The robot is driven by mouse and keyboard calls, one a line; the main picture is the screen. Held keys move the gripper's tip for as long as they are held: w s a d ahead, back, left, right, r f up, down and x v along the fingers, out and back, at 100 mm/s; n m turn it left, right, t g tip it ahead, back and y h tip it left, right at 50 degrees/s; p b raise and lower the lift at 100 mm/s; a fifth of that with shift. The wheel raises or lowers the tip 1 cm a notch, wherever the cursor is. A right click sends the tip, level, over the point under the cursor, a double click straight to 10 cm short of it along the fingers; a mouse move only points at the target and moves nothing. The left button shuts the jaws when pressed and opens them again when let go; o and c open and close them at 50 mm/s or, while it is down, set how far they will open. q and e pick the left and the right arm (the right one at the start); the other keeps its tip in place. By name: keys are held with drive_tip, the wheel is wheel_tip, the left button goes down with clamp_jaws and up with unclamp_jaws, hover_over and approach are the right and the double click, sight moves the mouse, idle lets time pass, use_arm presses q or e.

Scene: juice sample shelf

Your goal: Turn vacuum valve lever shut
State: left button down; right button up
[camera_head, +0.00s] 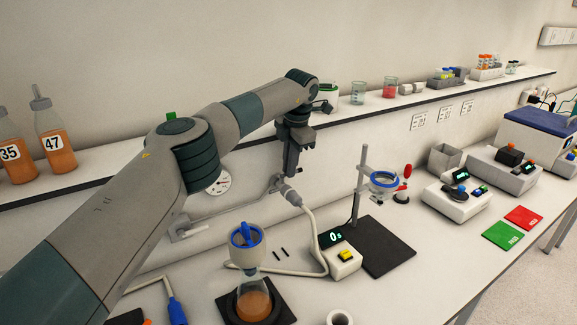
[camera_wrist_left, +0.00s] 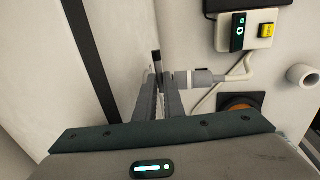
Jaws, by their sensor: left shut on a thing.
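The vacuum valve (camera_head: 277,183) sits on the wall pipe above the bench, with a pale hose fitting (camera_head: 291,196) on its right. My left gripper (camera_head: 289,172) reaches down to it from above and hides part of it. In the left wrist view, my left gripper (camera_wrist_left: 158,82) is shut on the valve lever (camera_wrist_left: 156,60), whose dark end shows between the fingertips. The grey valve fitting (camera_wrist_left: 200,77) runs right from there to the hose. The lever's exact angle is hard to tell. My right gripper is not in view.
A filter funnel with a blue lid (camera_head: 246,237) stands on a flask of orange juice (camera_head: 254,305) below the valve. A timer box (camera_head: 341,258) and a ring stand (camera_head: 361,180) are to the right. The wall shelf (camera_head: 352,112) runs behind my arm. A round gauge (camera_head: 217,184) is left of the valve.

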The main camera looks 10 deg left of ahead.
use_arm(q)
drive_tip(key=shift+r, duration=0.1)
drive_tip(key=c, duration=1.8)
unclamp_jaws()
drive_tip(key=shift+c, duration=0.2)
wheel_tip(320, 180, up, 17)
drive_tip(key=s+d+b, duration=0.1)
drive_tip(key=s+d, duration=0.1)
drive_tip(key=shift+s+d, duration=0.15)
drive_tip(key=shift+s, duration=0.1)
drive_tip(key=shift+d, duration=0.1)
